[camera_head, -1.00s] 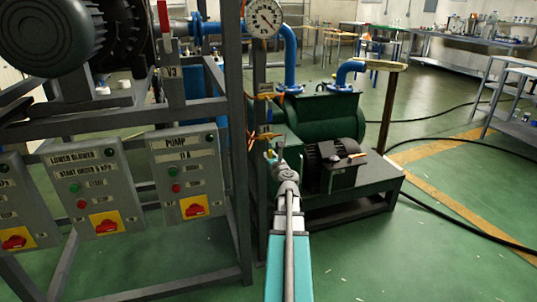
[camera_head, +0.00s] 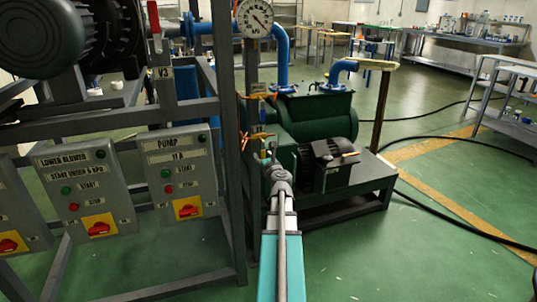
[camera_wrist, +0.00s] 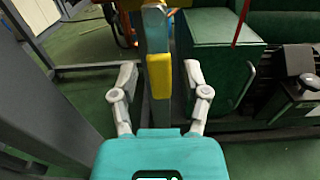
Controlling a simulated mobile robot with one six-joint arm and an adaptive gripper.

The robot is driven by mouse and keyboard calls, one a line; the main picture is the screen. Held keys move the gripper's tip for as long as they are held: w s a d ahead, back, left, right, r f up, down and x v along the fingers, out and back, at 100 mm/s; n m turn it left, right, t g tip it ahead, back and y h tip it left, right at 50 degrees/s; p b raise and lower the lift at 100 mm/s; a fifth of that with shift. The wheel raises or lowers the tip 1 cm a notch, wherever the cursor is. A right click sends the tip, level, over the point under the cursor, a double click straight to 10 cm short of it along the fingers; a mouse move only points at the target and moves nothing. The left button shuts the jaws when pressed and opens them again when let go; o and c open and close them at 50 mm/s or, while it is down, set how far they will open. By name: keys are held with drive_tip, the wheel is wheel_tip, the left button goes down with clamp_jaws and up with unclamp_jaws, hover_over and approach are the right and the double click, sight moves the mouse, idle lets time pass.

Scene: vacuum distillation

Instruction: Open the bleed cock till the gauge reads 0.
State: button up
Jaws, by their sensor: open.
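The round white gauge (camera_head: 254,18) stands at the top of a grey post in the head view. Its needle shows, but I cannot read its value. In the wrist view a yellow lever (camera_wrist: 159,76), which looks like the bleed cock's handle, hangs upright on a grey-blue post. My gripper (camera_wrist: 160,78) is open, with one finger on each side of the lever in the picture. I see no contact, and cannot tell the depth between them. In the head view my gripper (camera_head: 272,152) is small, beside the post, and hides part of what lies behind it.
A green pump (camera_head: 310,115) with blue pipes stands behind and to the right. A grey frame with control boxes (camera_head: 180,175) and a V3 tag stands at left. Orange fittings (camera_head: 258,95) sit on the post. Green floor at right is open, crossed by black hoses.

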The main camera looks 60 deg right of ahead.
drive_tip(key=v, duration=0.7)
drive_tip(key=shift+s+a, duration=0.15)
drive_tip(key=shift+s, duration=0.05)
idle(0.8)
